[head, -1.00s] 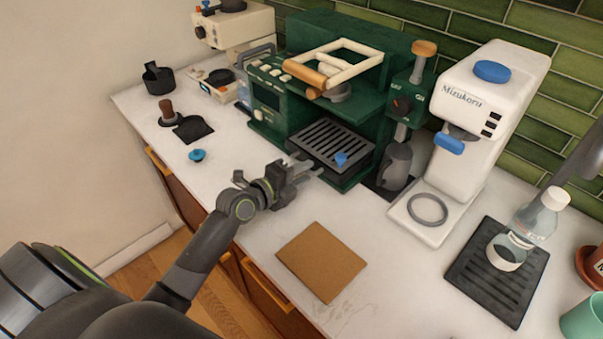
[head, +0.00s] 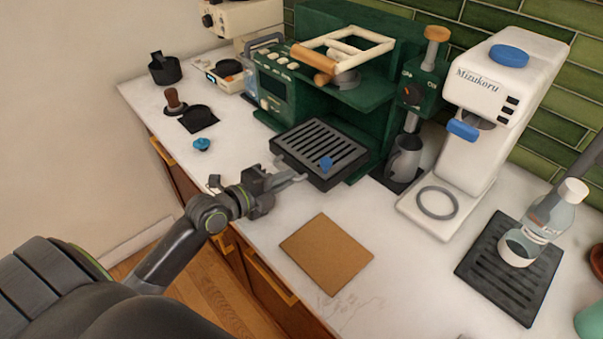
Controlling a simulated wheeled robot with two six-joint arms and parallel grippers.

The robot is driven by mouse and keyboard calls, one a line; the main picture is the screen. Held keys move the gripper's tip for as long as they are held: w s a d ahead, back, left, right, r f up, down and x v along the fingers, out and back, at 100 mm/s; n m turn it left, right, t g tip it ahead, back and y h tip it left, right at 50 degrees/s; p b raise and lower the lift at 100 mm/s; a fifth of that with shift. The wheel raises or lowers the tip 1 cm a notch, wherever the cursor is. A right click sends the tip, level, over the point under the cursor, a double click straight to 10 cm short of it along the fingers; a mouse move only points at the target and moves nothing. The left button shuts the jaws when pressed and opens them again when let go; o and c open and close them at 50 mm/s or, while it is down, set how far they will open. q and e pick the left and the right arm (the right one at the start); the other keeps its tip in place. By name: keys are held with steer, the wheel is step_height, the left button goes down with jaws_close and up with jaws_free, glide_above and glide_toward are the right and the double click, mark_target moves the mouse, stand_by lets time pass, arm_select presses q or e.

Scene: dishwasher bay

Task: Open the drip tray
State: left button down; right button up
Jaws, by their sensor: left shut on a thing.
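The drip tray (head: 289,158) is a dark slotted tray low at the front of the green espresso machine (head: 283,103). It sticks out forward from the machine's base, over the white counter. A small blue object (head: 326,163) lies on its grate. My left gripper (head: 297,177) is at the tray's front left edge, shut on the drip tray's front; the exact contact is small and partly hidden by the fingers. My right gripper is not in view.
A brown square board (head: 327,254) lies on the counter in front of the tray. A white Mizukoru grinder (head: 498,120) and a metal pitcher (head: 404,158) stand to the right. A blue knob-like piece (head: 202,144) and a dark tamper mat (head: 199,120) lie left.

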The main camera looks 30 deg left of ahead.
arm_select(q)
steer(key=v, duration=0.2)
steer(key=f+v, duration=0.1)
steer(key=v, duration=0.1)
steer(key=shift+s+a+r+b, duration=0.1)
steer(key=shift+s+a+b, duration=0.05)
steer(key=shift+s+b, duration=0.25)
steer(key=c, duration=1.5)
jaws_free()
steer(key=shift+w, duration=0.1)
